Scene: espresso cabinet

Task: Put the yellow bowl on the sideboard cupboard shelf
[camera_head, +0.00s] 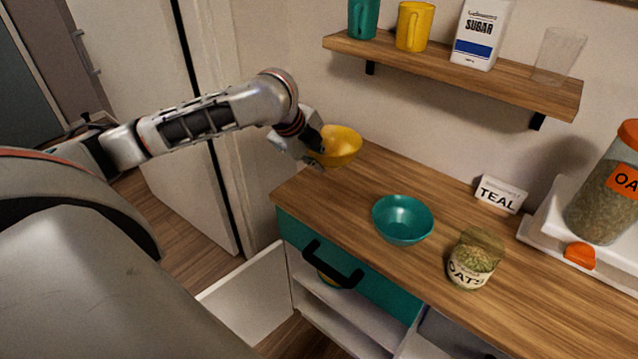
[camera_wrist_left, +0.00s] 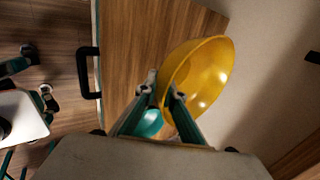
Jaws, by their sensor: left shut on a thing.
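The yellow bowl (camera_head: 342,147) is at the left end of the sideboard's wooden top (camera_head: 330,203). My left gripper (camera_head: 318,150) is shut on its rim, and the bowl looks tilted in the left wrist view (camera_wrist_left: 205,78). I cannot tell its exact height above the wood. Below the top, the sideboard has a teal drawer front with a black handle (camera_head: 332,266). Under that is an open white cupboard with a shelf (camera_head: 338,301). A yellow and teal thing shows inside, partly hidden by the handle. My right gripper is not in view.
The white cupboard door (camera_head: 250,291) stands open to the left. On the top are a teal bowl (camera_head: 402,220), an oats jar (camera_head: 473,259) and a TEAL sign (camera_head: 500,195). A wall shelf (camera_head: 450,74) above holds mugs, a sugar box and a glass.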

